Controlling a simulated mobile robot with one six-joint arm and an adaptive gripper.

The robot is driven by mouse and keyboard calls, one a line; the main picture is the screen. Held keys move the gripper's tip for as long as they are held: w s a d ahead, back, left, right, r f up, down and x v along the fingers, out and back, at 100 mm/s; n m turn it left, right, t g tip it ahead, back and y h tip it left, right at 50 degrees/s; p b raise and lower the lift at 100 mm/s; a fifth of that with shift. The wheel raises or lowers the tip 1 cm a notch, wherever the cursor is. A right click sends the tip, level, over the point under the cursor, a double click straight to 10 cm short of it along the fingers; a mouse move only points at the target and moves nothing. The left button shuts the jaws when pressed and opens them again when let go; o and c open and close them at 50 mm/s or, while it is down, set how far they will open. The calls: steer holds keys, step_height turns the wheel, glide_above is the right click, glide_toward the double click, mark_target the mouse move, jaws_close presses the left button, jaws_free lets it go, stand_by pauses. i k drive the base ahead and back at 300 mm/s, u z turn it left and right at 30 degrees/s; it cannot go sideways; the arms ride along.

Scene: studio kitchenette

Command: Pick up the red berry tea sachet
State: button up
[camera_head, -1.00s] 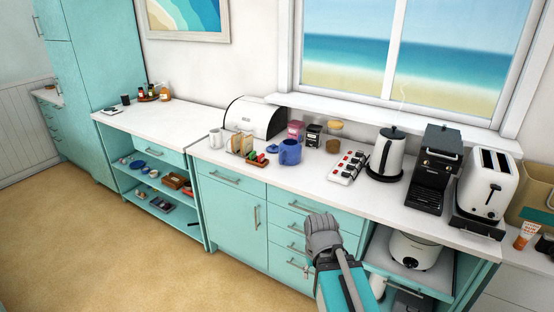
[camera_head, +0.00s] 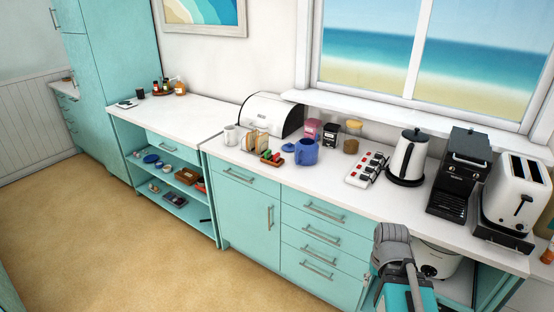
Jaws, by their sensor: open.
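A small wooden tray (camera_head: 272,163) on the counter holds upright red and green pieces. The red piece (camera_head: 277,157) in it may be the red berry tea sachet, but it is too small to read. The tray stands between the toast rack and a blue mug. My gripper (camera_head: 391,243), grey at the end of my teal arm, is at the lower right, in front of the cabinets and well away from the tray. Its fingers are hard to make out. I see nothing held in it.
A blue mug (camera_head: 307,152), a toast rack (camera_head: 256,143) and a white mug (camera_head: 231,136) crowd the tray. A white bread bin (camera_head: 271,116) stands behind. A kettle (camera_head: 408,157), coffee machine (camera_head: 459,176) and toaster (camera_head: 515,192) fill the right. The left counter (camera_head: 190,113) is mostly clear.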

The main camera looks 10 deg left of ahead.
mark_target(276, 158)
steer(key=z, duration=0.1)
steer(key=i, duration=1)
steer(key=u, duration=0.05)
